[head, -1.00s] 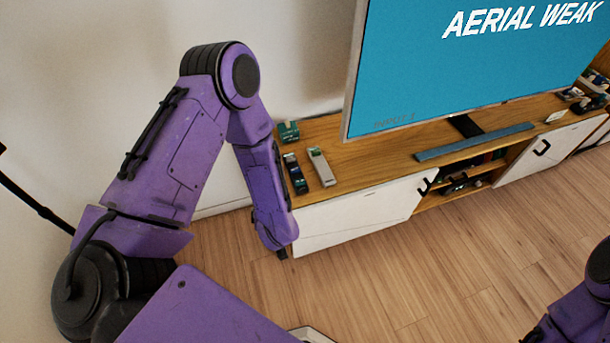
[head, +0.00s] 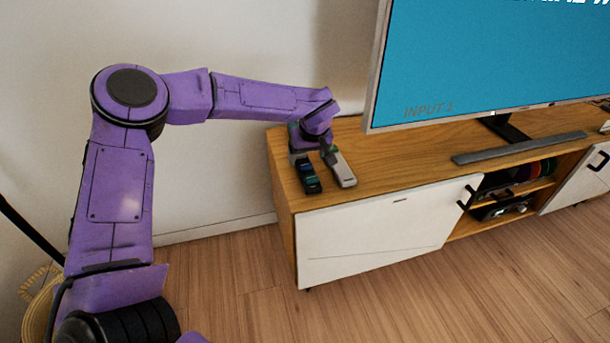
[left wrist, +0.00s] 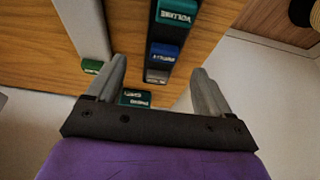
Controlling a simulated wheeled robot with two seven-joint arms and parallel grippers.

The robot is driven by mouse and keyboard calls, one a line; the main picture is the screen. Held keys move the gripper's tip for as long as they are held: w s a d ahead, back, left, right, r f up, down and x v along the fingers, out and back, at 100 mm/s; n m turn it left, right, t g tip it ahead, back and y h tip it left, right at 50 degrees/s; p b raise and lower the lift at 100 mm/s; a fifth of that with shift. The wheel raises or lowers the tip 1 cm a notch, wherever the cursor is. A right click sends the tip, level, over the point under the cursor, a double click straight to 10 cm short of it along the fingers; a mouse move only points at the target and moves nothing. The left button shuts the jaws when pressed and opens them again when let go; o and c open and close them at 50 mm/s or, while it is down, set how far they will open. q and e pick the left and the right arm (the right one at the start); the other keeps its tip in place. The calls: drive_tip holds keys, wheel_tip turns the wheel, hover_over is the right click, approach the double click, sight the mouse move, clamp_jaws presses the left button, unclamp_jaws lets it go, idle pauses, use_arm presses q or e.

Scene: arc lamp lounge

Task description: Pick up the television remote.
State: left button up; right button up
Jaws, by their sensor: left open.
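A dark, slim handset (head: 309,178) with green and blue labelled blocks lies on the wooden top of the TV cabinet near its left end. It also shows in the left wrist view (left wrist: 176,40), where one green block reads VOLUME. A silver-grey handset (head: 343,172) lies just right of it; its pale body (left wrist: 82,28) shows at the wrist view's upper left. I cannot tell for certain which is the television remote. My left gripper (head: 314,153) is over their far ends, open, its fingertips (left wrist: 160,70) on either side of the dark handset's line. Contact cannot be judged. My right gripper is out of view.
A small green-labelled block (left wrist: 135,97) shows between the finger bases. The television (head: 480,70) stands right of the handsets, with a grey soundbar (head: 518,147) before it. The cabinet top (head: 400,165) between is clear. A wall rises behind.

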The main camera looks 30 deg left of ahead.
sight(305, 163)
use_arm(q)
drive_tip(key=b+x, duration=0.1)
drive_tip(key=x, duration=0.1)
drive_tip(key=b+x, duration=0.1)
drive_tip(key=x, duration=0.1)
drive_tip(key=shift+s+f, duration=0.2)
drive_tip(key=shift+f, duration=0.15)
drive_tip(key=shift+w+a+f, duration=0.1)
drive_tip(key=shift+w+f, duration=0.05)
drive_tip(key=shift+c, duration=0.6)
drive_tip(key=c, duration=1.1)
